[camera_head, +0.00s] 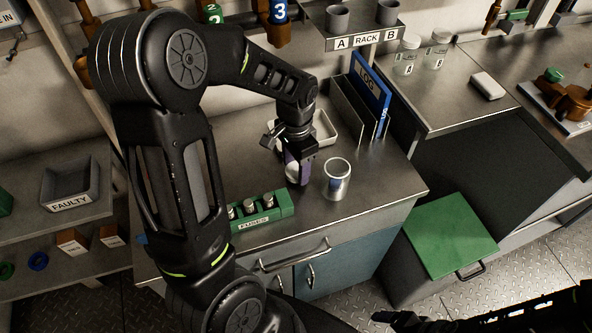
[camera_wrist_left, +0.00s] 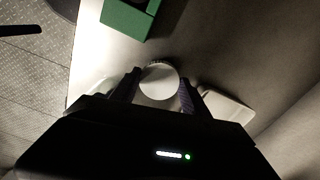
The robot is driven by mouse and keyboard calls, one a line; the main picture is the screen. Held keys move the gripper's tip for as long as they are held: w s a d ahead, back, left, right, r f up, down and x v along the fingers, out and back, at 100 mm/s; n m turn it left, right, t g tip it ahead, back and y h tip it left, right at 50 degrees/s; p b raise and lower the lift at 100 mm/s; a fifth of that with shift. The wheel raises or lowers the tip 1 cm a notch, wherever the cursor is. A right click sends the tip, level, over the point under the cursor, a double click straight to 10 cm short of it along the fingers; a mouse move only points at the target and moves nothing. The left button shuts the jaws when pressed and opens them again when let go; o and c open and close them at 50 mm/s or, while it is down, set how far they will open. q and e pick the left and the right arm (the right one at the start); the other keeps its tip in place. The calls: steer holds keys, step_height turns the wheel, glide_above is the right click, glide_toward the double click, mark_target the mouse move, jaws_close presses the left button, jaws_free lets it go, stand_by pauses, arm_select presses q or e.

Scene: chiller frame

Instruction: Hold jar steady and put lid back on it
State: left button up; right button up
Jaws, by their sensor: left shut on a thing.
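In the left wrist view the lid (camera_wrist_left: 159,81) shows as a pale disc between the fingers (camera_wrist_left: 160,92). The fingers hide part of it in the head view. A dark tip of my right arm, perhaps its gripper (camera_head: 388,318), shows low at the right, too dark to read.
A green fuse block (camera_head: 262,214) stands at the counter's front, left of the jar. A white tray (camera_head: 324,128) lies behind the gripper, with upright folders (camera_head: 367,98) to its right. Capped jars (camera_head: 407,56) stand on the right bench. Bare counter lies right of the jar.

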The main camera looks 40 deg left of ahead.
mark_target(296, 171)
arm_select(q)
step_height(296, 171, up, 8)
steer(key=shift+f, duration=0.1)
arm_select(e)
steer(key=shift+f, duration=0.2)
steer(key=shift+o, duration=0.2)
stand_by(0.4)
